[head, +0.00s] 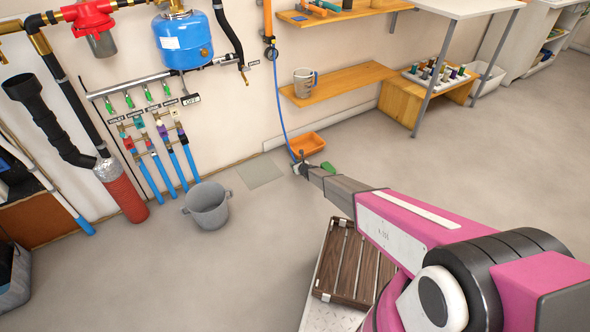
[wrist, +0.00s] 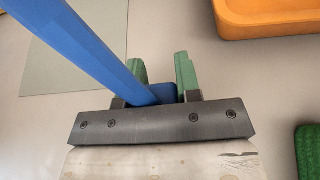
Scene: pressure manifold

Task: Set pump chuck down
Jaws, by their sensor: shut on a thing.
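In the head view my gripper (head: 302,166) is low over the floor, close in front of the orange tray. In the wrist view its two green-padded fingers (wrist: 162,75) are shut on a blue piece, the pump chuck (wrist: 166,92). The blue hose (wrist: 82,45) runs from between the fingers to the upper left. In the head view the hose (head: 279,95) hangs from the orange pipe on the wall down to my gripper. The chuck is mostly hidden by the fingers and the dark gripper body. I cannot tell whether it touches the floor.
The orange tray (head: 308,144) lies on the floor by the wall, with a green object (head: 328,167) in front of it. A pale mat (head: 261,173) and a grey bucket (head: 207,205) are to the left. A wooden crate (head: 350,262) is near me. Floor to the right is clear.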

